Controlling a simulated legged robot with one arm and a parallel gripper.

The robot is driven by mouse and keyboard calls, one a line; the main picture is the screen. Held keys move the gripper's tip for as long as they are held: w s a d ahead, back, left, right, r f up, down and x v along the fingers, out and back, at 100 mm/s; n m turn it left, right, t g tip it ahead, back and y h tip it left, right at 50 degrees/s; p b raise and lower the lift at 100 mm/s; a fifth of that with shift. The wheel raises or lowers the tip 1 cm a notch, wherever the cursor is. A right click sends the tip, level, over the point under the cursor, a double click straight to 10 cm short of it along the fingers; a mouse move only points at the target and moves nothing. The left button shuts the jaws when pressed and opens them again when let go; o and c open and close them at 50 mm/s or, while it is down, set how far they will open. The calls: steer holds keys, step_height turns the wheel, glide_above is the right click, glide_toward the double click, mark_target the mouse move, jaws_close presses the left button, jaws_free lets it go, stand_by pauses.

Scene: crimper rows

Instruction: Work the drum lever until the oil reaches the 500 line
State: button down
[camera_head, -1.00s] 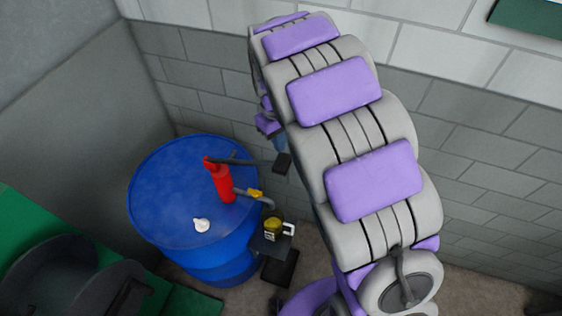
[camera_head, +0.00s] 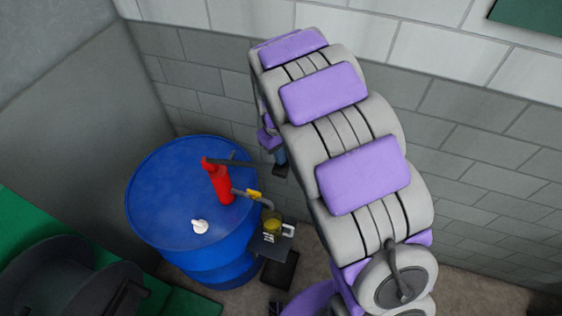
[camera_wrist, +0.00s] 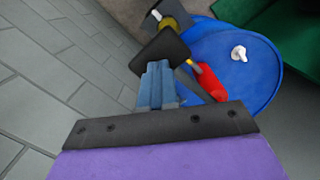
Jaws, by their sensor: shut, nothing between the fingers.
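A red hand pump (camera_head: 220,186) stands on the blue drum (camera_head: 165,190), and its dark lever (camera_head: 235,163) reaches right from the pump's top. A spout with a yellow mark (camera_head: 253,195) runs to a clear jug (camera_head: 272,222) holding yellow oil. The jug's lines are too small to read. My gripper (camera_head: 280,171) is shut at the lever's outer end; I cannot tell whether it touches it. In the wrist view my gripper (camera_wrist: 160,52) hides part of the lever, with the pump (camera_wrist: 209,82) and jug (camera_wrist: 169,21) beyond.
The jug sits on a dark stand (camera_head: 272,246) beside the drum. A white cap (camera_head: 200,227) is on the drum lid. A block wall (camera_head: 480,150) is behind and right. A green surface with a dark round object (camera_head: 60,280) is at lower left.

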step_height(320, 180, down, 2)
steer(key=shift+d+f+b, duration=0.1)
steer(key=shift+f+b, duration=0.05)
steer(key=shift+b, duration=0.2)
steer(key=shift+w+a+r, duration=0.2)
steer(key=shift+w+a, duration=0.1)
steer(key=shift+a, duration=0.15)
steer(key=shift+w+a+r+p, duration=0.15)
steer(key=shift+w+a, duration=0.25)
steer(key=shift+w, duration=0.1)
steer(key=shift+w+a+r+p, duration=0.15)
steer(key=shift+w+a, duration=0.25)
steer(key=shift+w, duration=0.1)
steer(key=shift+r, duration=0.1)
step_height(320, 180, up, 17)
steer(key=w+b, duration=0.1)
steer(key=shift+w+a, duration=0.3)
steer(key=shift+a, duration=0.1)
steer(key=shift+a, duration=0.4)
